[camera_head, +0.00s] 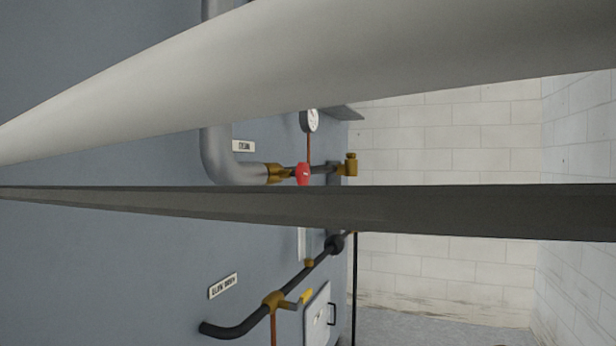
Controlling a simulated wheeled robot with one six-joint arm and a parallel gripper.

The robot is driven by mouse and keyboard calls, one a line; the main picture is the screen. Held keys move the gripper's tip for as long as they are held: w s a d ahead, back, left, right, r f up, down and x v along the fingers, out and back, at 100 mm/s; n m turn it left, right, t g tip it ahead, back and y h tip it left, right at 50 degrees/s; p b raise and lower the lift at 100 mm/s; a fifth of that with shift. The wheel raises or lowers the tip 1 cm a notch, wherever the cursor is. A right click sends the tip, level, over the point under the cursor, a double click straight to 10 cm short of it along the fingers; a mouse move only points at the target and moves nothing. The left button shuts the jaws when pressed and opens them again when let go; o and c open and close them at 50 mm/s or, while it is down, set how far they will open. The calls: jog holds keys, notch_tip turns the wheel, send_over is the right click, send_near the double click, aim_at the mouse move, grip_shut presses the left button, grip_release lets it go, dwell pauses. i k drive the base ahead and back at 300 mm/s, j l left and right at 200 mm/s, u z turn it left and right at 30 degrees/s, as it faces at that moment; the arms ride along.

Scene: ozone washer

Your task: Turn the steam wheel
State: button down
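A small red wheel (303,173) sits on a pipe line, between a brass fitting at its left and a dark pipe section at its right. It is probably the steam wheel: a white label (243,146) up and left of it seems to read "STEAM". The wheel stands just above a dark band that crosses the picture close to the camera, and its lower edge is close to or behind that band. How far the wheel is turned cannot be told. My gripper is not in view.
A thick grey pipe (215,140) bends down toward the red wheel along the blue-grey wall. A round gauge (310,121) is above. Below are a "BLOW DOWN" label (223,286), a black pipe (240,329) and a yellow handle (305,297). Open floor (430,328) shows at right.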

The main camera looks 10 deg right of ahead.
aim_at(302, 173)
jog(key=i+l+u, duration=0.15)
jog(key=i+l, duration=0.15)
jog(key=i+l+u, duration=0.1)
jog(key=i+l, duration=0.2)
jog(key=i+l+u, duration=0.3)
jog(key=i+l, duration=0.2)
jog(key=l, duration=0.25)
jog(key=i+l+u, duration=0.1)
jog(key=l, duration=0.3)
jog(key=i+l+u, duration=0.15)
jog(key=i+l, duration=0.2)
jog(key=l+u, duration=0.25)
jog(key=l, duration=0.2)
jog(key=l+u, duration=0.25)
jog(key=l, duration=0.2)
